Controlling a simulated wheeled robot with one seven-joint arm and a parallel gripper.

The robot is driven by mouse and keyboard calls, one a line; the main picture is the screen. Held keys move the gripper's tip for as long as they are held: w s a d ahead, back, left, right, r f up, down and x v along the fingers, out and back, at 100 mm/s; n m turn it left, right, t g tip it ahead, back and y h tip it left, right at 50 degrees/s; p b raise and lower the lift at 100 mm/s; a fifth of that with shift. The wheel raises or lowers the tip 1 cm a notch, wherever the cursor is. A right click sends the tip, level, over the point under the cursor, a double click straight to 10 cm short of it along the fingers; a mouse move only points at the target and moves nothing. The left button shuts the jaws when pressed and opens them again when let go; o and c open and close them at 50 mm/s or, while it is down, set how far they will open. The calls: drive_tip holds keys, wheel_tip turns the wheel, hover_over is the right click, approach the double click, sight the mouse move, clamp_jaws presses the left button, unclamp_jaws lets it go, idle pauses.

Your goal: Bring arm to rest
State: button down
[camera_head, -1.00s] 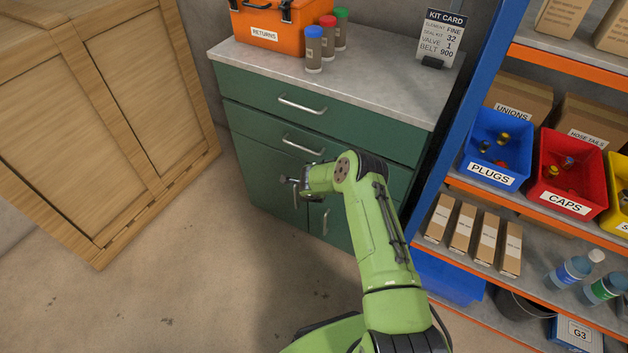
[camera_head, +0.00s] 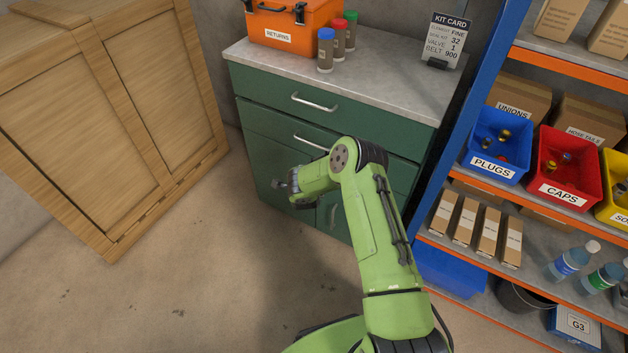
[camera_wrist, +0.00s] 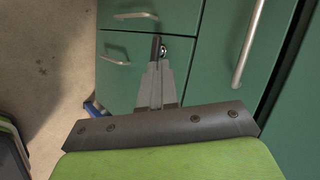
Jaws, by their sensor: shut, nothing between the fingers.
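My green arm reaches from the bottom of the head view and bends at a dark joint. My gripper (camera_head: 283,185) hangs in front of the lower part of the green cabinet (camera_head: 268,145), pointing left. Its tips are small and partly hidden there. In the wrist view the gripper's two grey fingers (camera_wrist: 157,72) lie together, shut with nothing between them. A small round metal part shows near the fingertips, and I cannot tell what it is. The cabinet's fronts and metal handles (camera_wrist: 249,48) show behind and around the fingers. I cannot tell the exact gap to the cabinet.
An orange returns box (camera_head: 290,24) and several capped tubes (camera_head: 326,52) stand on the cabinet top. A kit card (camera_head: 445,37) stands at its right. A wooden crate (camera_head: 100,120) is on the left. Shelving with bins (camera_head: 497,145) is on the right. The floor between is clear.

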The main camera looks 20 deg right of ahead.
wheel_tip(320, 180, up, 18)
drive_tip(key=s+a+n+p, duration=0.1)
drive_tip(key=a+n+p, duration=0.15)
drive_tip(key=n, duration=0.25)
drive_tip(key=s+d+r+n+g+p, duration=0.1)
drive_tip(key=s+r+n+p, duration=0.15)
drive_tip(key=s+r, duration=0.45)
drive_tip(key=s+r+n+p, duration=0.1)
drive_tip(key=s+r+n, duration=0.25)
drive_tip(key=r, duration=0.65)
drive_tip(key=s+r+n+g+y+p, duration=0.1)
drive_tip(key=s+r+n+p, duration=0.3)
drive_tip(key=s+r, duration=0.85)
drive_tip(key=s+a+n+g+y, duration=0.1)
drive_tip(key=s+n, duration=0.5)
drive_tip(key=s, duration=1)
drive_tip(key=shift+s+a+n+y+p, duration=0.15)
drive_tip(key=shift+a+n+y+p, duration=0.15)
drive_tip(key=shift+n+y, duration=0.15)
